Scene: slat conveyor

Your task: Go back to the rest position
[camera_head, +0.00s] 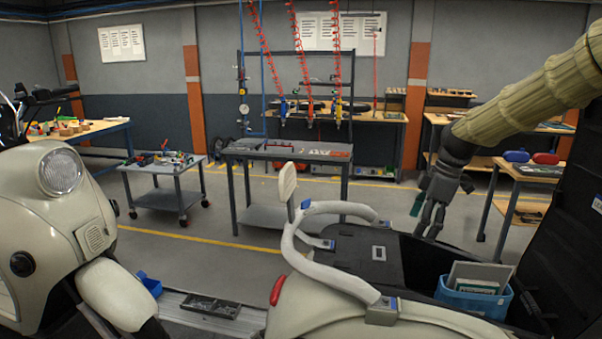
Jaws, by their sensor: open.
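My gripper (428,234) hangs from my arm at the right, with dark fingers pointing down. It is open, and nothing shows between the fingertips. It is over or near the dark open compartment (385,285) of a cream scooter (325,312); its exact height above it I cannot tell. The upper arm wears a ribbed khaki sleeve. A small green item (417,203) shows just left of the gripper; whether it touches it I cannot tell.
A blue bin (472,302) with flat items sits in the compartment, beside a tall dark panel (570,220) at the right. Another cream scooter (60,225) stands at the left. A dark tray (210,307) lies low between them. Workbenches and carts stand behind, with open floor between.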

